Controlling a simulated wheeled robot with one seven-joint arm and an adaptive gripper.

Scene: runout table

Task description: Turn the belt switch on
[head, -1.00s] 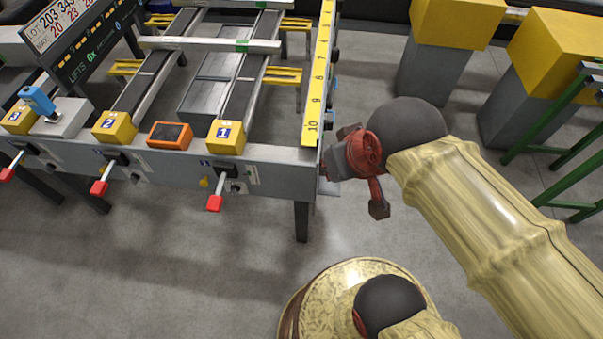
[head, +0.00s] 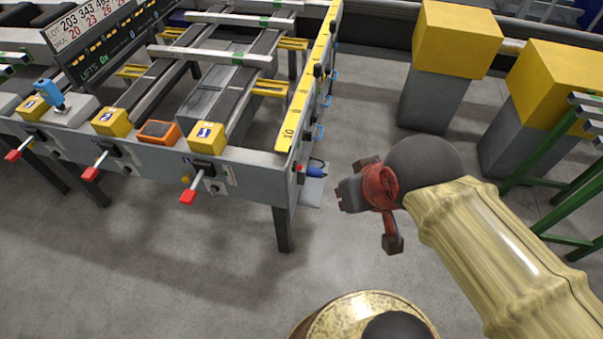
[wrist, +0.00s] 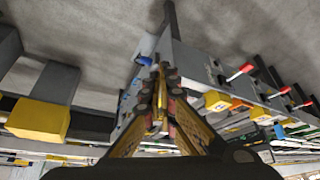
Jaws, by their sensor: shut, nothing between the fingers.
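The runout table (head: 245,172) stands left of centre in the head view. I cannot tell for certain which part is the belt switch. At its near right corner, a small red part (head: 300,172) and a blue fitting (head: 317,168) sit on the side face. My gripper (head: 341,196) is to the right of that corner, apart from the table, with its fingers shut and empty, pointing left. In the wrist view my gripper (wrist: 160,75) shows with fingertips together, and the blue fitting (wrist: 145,61) appears just beyond them, slightly left.
Red-handled levers (head: 188,196) stick out from the table's front. Yellow numbered blocks (head: 206,137) and an orange box (head: 158,133) sit on its front rail. Yellow-topped grey pillars (head: 455,40) and a green frame (head: 545,185) stand right. The floor before the table is clear.

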